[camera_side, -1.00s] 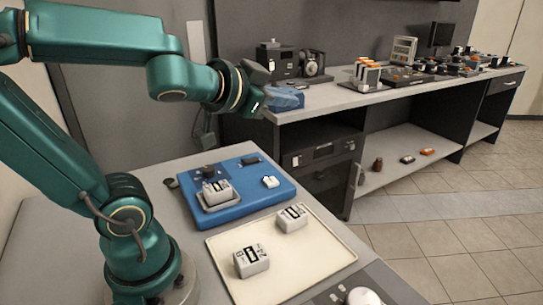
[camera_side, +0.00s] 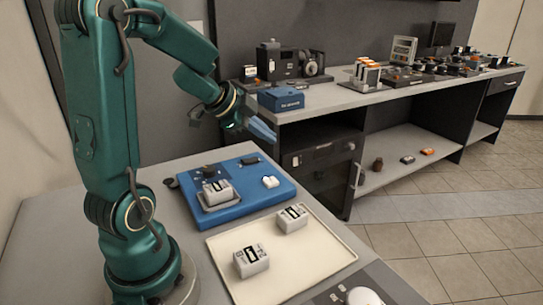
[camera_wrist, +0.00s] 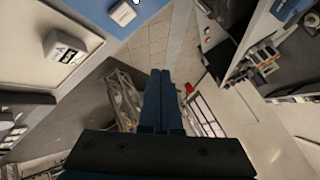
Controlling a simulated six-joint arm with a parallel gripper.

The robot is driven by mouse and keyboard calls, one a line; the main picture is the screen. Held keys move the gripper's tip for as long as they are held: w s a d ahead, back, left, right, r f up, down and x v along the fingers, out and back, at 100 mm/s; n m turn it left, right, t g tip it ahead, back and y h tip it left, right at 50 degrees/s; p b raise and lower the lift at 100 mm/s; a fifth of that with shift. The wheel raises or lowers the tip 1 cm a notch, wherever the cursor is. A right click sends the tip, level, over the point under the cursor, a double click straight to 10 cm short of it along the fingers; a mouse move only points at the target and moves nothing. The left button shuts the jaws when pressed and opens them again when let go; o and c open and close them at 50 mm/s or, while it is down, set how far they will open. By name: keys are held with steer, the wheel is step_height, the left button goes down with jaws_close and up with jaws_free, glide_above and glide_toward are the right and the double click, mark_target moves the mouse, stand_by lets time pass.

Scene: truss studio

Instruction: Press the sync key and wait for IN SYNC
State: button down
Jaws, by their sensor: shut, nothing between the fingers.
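A blue sync device (camera_side: 246,206) lies on the grey table, with a small white key (camera_side: 270,181) on its right part. A white box with a dark label (camera_side: 217,191) sits in its cradle. A small dark display (camera_side: 250,160) is at its back edge; no text is readable. My gripper (camera_side: 265,130) is shut and empty, in the air behind and above the device, clear of the key. In the wrist view the shut fingers (camera_wrist: 161,88) point away from the key (camera_wrist: 122,14), which shows near the top edge beside the device's blue surface (camera_wrist: 92,8).
A cream tray (camera_side: 300,262) in front holds two white labelled boxes, one nearer (camera_side: 251,261) and one farther (camera_side: 291,217). A long bench (camera_side: 345,97) at the back carries a blue box (camera_side: 281,98) and other gear. Open floor lies to the right.

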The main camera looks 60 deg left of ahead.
mark_target(266, 182)
steer(key=shift+s+a, duration=0.1)
stand_by(0.3)
steer(key=shift+f, duration=4.4)
steer(key=shift+f, duration=0.4)
steer(key=shift+f, duration=0.45)
steer(key=shift+r, duration=0.9)
